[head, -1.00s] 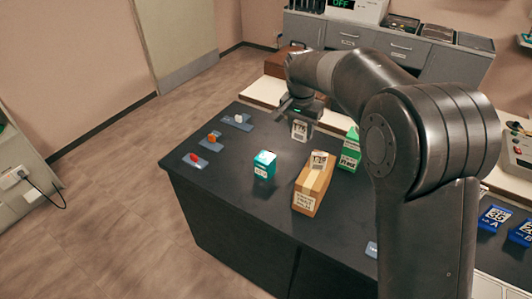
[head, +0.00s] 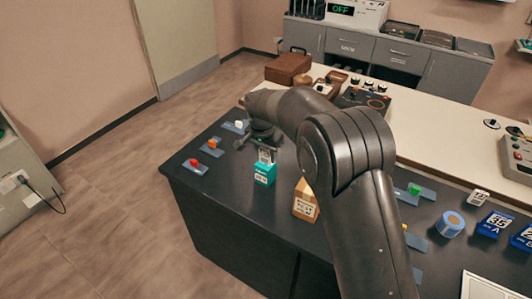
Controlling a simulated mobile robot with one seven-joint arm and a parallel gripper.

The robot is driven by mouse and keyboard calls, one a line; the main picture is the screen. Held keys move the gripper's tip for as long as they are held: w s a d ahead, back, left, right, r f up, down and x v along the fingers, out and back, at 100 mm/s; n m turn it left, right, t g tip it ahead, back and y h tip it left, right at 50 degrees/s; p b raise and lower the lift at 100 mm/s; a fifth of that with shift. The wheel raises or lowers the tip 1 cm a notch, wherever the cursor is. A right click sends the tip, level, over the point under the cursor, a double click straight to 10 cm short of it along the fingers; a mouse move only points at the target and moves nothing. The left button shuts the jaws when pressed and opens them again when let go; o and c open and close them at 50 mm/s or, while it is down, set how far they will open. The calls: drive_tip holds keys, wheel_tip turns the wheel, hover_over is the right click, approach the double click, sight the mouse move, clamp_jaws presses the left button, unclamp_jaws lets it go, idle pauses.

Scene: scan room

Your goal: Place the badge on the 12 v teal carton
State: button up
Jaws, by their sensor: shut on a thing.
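My gripper (head: 264,143) is shut on the badge (head: 266,156), a small pale card with dark print, and points down. The badge hangs upright below the fingers, directly over the teal carton (head: 264,175). The carton stands on the dark table, with a white label on its front. The badge's lower edge meets the carton's top in the head view; I cannot tell whether they touch. The label's print is too small to read.
A brown cardboard box (head: 304,204) stands right of the teal carton, partly behind my arm. Small switches with red (head: 194,162), orange (head: 212,143) and white (head: 239,125) tops sit on the left edge of the dark table (head: 225,190). Blue boxes (head: 494,224) stand far right.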

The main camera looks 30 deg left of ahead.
drive_tip(key=o, duration=0.9)
drive_tip(key=shift+f, duration=0.1)
drive_tip(key=shift+o, duration=0.2)
wheel_tip(320, 180, up, 12)
drive_tip(key=s, duration=0.1)
drive_tip(key=shift+s, duration=0.4)
